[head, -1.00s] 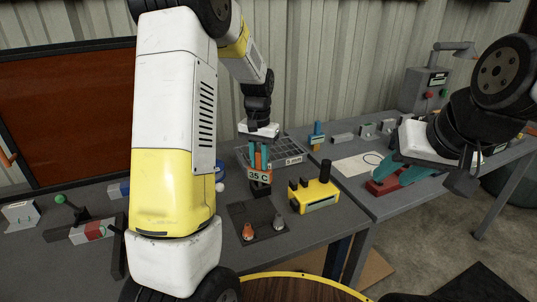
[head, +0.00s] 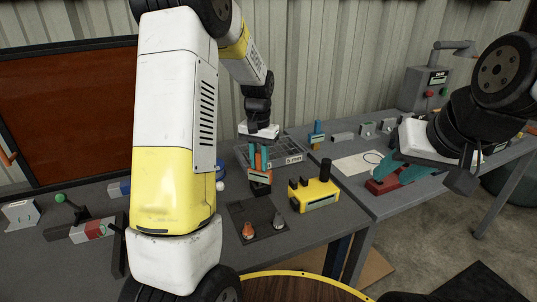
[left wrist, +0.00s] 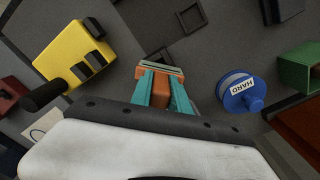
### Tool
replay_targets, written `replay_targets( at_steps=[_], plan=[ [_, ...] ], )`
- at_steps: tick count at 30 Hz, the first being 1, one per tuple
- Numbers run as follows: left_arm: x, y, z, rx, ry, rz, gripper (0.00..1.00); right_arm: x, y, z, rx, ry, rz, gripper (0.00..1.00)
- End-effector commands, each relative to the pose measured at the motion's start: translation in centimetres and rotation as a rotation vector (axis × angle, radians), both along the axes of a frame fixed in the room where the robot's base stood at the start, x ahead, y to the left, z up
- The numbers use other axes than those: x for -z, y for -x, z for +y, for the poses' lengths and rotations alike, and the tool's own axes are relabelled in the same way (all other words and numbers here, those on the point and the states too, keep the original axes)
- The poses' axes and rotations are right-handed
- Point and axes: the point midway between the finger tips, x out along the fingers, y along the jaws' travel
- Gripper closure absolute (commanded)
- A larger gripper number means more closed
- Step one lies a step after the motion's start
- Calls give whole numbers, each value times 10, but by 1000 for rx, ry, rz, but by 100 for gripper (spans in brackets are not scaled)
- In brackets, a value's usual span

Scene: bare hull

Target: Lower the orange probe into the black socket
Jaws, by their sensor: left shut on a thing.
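My left gripper (head: 258,161) points down over the bench with its teal fingers shut on the orange probe (head: 260,177). The probe also shows between the fingers in the left wrist view (left wrist: 160,90), with a small pale panel at its end. The black socket (head: 259,189) is a dark block directly under the probe in the head view, mostly covered by it. I cannot tell whether the probe's tip is inside it. My right gripper (head: 385,170) is at the right, by a red block; I cannot tell its finger gap.
A yellow block with black posts (head: 317,194) stands close right of the socket. A dark plate with two small plugs (head: 263,226) lies in front. A grey gridded tray (head: 285,150) is behind. A blue cylinder marked HARD (left wrist: 238,93) is near the probe.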

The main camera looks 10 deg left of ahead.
Motion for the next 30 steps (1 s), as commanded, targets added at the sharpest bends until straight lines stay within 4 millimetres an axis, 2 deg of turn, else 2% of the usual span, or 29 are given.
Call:
replay_targets(
  at_steps=[8, 9, 12, 19, 22, 30],
  plan=[
    [4, 0, 0, 0, 0, 1, 100, 0, 0, 0, 0, 0, 0, 64],
    [4, 0, 0, 0, 0, 0, 71, 0, 0, 0, 0, 0, 0, 64],
    [4, 0, 0, 0, 0, 0, 53, 0, 0, 0, 0, 0, 0, 64],
    [4, 0, 0, 0, 0, 1, 51, 0, 0, 0, 0, 0, 0, 64],
    [4, 0, 0, 0, 0, 1, 32, 0, 0, 0, 0, 0, 0, 64],
    [4, 0, 0, 0, 0, 0, 31, 0, 0, 0, 0, 0, 0, 64]
  ],
)
